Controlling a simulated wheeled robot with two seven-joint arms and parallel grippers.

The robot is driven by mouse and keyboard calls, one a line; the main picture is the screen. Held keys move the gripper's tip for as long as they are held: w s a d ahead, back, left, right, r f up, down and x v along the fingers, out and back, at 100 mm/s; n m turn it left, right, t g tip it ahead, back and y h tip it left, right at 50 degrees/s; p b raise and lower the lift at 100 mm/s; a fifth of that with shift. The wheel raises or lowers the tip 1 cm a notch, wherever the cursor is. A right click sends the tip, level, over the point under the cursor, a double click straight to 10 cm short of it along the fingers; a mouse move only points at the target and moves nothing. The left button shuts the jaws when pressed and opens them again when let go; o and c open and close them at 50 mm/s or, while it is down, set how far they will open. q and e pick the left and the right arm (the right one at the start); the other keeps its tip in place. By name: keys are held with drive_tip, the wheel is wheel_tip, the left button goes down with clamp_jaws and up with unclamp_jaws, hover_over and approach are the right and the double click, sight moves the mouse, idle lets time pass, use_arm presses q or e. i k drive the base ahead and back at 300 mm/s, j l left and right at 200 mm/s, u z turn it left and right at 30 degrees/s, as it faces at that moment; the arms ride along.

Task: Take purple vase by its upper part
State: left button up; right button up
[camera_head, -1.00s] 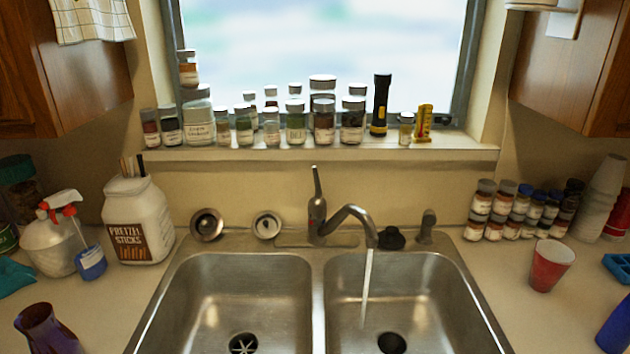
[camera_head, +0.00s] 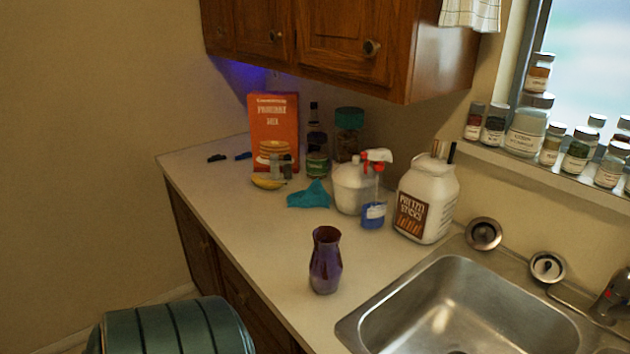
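The purple vase (camera_head: 325,262) stands upright on the counter (camera_head: 245,240), left of the sink, near the counter's front edge. Its flared mouth and narrower neck are at the top, and its whole front side shows. Nothing touches it. Neither of my grippers shows in the head view.
A red box (camera_head: 274,130) stands farther back. The sink (camera_head: 470,310) is at right. A green ribbed object (camera_head: 175,328) is below the counter.

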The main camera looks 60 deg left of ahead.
sight(326, 265)
drive_tip(key=u, duration=1.75)
drive_tip(key=k+j, duration=0.45)
drive_tip(key=k, duration=0.2)
